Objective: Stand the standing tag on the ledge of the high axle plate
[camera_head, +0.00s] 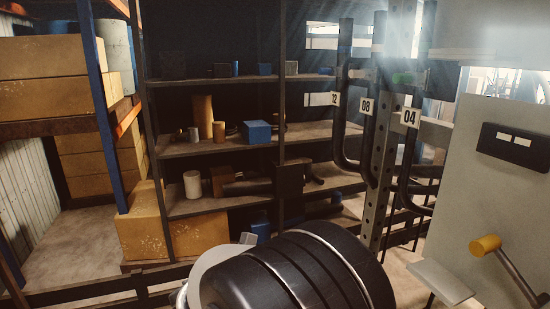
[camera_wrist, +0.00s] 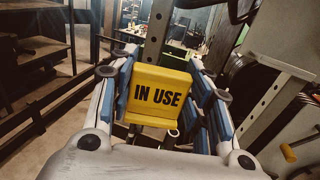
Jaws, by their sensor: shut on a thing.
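The standing tag (camera_wrist: 160,95) is a yellow block marked "IN USE". In the wrist view it sits between the blue pads of my gripper (camera_wrist: 163,88), which is shut on it. The tag looks about upright, its lettering facing the wrist camera. My gripper and the tag do not show in the head view. A pale grey plate (camera_head: 500,195) stands at the right of the head view, with a dark label panel and a yellow-knobbed crank (camera_head: 486,245). A small flat ledge (camera_head: 440,282) juts out at its lower left and looks bare. I cannot tell whether this is the high axle plate.
A perforated post (camera_head: 384,150) with black hooked bars and tags 12, 08 and 04 stands left of the plate. Behind is a dark shelf rack (camera_head: 225,145) with cylinders and a blue box (camera_head: 257,132). Cardboard boxes (camera_head: 45,75) fill the left. My dark arm covers the lower middle.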

